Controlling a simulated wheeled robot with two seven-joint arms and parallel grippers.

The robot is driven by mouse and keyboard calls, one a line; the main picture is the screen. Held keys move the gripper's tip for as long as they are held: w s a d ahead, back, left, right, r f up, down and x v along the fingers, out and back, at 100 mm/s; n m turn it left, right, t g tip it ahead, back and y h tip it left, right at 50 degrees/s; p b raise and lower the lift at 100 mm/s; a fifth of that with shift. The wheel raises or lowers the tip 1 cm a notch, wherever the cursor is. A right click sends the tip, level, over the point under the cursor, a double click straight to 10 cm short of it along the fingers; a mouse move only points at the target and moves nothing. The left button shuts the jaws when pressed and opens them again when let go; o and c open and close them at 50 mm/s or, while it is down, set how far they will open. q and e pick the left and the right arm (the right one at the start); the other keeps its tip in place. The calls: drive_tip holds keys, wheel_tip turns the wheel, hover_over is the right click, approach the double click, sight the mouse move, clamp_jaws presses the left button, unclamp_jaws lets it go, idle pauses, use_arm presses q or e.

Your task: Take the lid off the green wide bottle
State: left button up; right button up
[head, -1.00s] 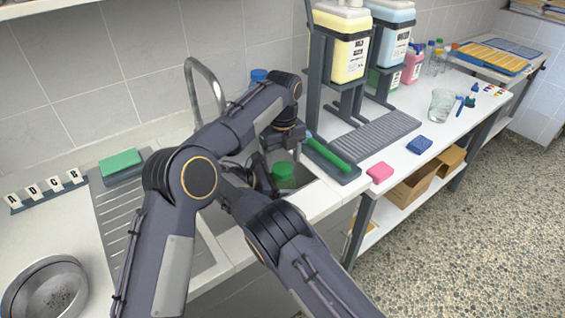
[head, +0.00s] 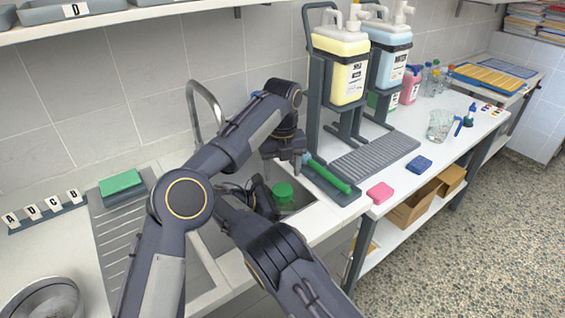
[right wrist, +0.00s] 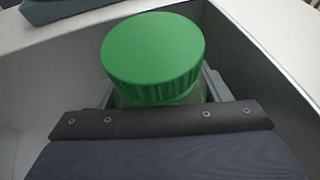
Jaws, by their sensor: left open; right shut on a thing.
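The green wide bottle (head: 287,205) stands in the sink, with its round green lid (head: 283,189) on top. In the right wrist view the lid (right wrist: 152,48) sits on the bottle's neck, and a little of the clear body (right wrist: 160,101) shows below it. My right gripper (head: 272,207) is shut on the bottle's body below the lid, coming from the left side of the bottle in the head view. My left gripper (head: 284,163) is open and empty, pointing down just above the lid and apart from it. The bottle's lower part is hidden.
A tap (head: 205,105) rises behind the sink. A tray with a green roll (head: 328,176) lies close to the right of the bottle. Dispensers on a stand (head: 340,70), a pink sponge (head: 380,193) and a blue sponge (head: 418,164) are further right. A shelf (head: 110,18) hangs above.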

sight(282, 189)
use_arm(q)
drive_tip(key=shift+f, duration=2.75)
drive_tip(key=shift+c, duration=0.4)
drive_tip(key=c, duration=0.7)
drive_tip(key=n, duration=0.3)
drive_tip(key=shift+n, duration=0.3)
drive_tip(key=shift+c, duration=0.2)
drive_tip(key=o, duration=1.1)
